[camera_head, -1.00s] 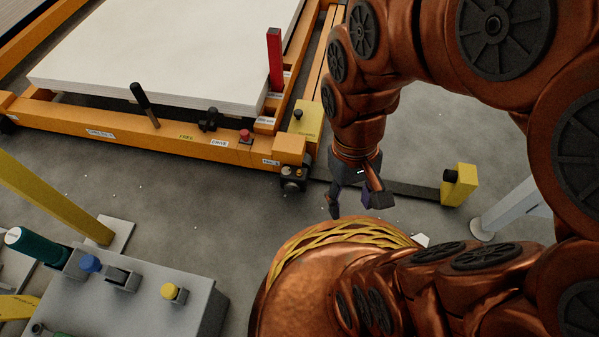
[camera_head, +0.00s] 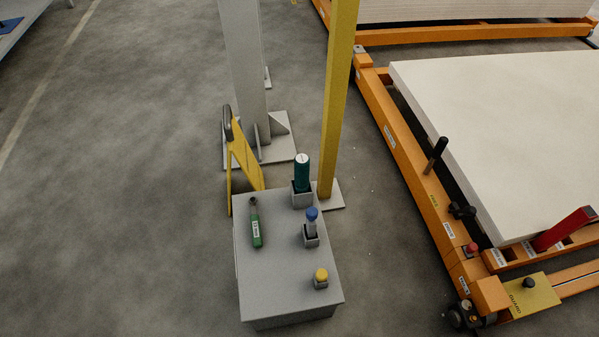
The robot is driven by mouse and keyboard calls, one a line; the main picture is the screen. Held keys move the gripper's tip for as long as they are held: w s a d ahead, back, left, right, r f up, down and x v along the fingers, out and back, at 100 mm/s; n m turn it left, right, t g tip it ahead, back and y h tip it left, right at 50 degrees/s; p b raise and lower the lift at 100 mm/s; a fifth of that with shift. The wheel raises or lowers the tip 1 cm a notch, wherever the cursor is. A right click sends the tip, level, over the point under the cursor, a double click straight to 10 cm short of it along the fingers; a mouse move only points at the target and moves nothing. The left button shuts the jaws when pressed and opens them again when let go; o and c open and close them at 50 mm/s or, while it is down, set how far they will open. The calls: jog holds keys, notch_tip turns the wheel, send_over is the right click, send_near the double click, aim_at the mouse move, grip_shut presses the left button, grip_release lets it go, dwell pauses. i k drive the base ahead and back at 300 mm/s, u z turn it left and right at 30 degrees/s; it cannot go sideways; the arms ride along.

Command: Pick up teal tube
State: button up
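The teal tube (camera_head: 302,175) stands upright in a grey square holder at the back right of the grey cabinet top (camera_head: 268,281). It has a pale cap. A blue-capped piece (camera_head: 311,222) stands in a holder in front of it. A green labelled tool (camera_head: 255,224) lies on the left of the top. My gripper is not in the current view.
A yellow post (camera_head: 338,100) rises close behind the teal tube. A grey column (camera_head: 246,75) and a yellow frame (camera_head: 243,160) stand behind the cabinet. An orange frame (camera_head: 409,170) with white sheets (camera_head: 510,130) is at the right. The floor at left is clear.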

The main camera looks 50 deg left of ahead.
aim_at(301, 161)
jog(key=u, duration=2)
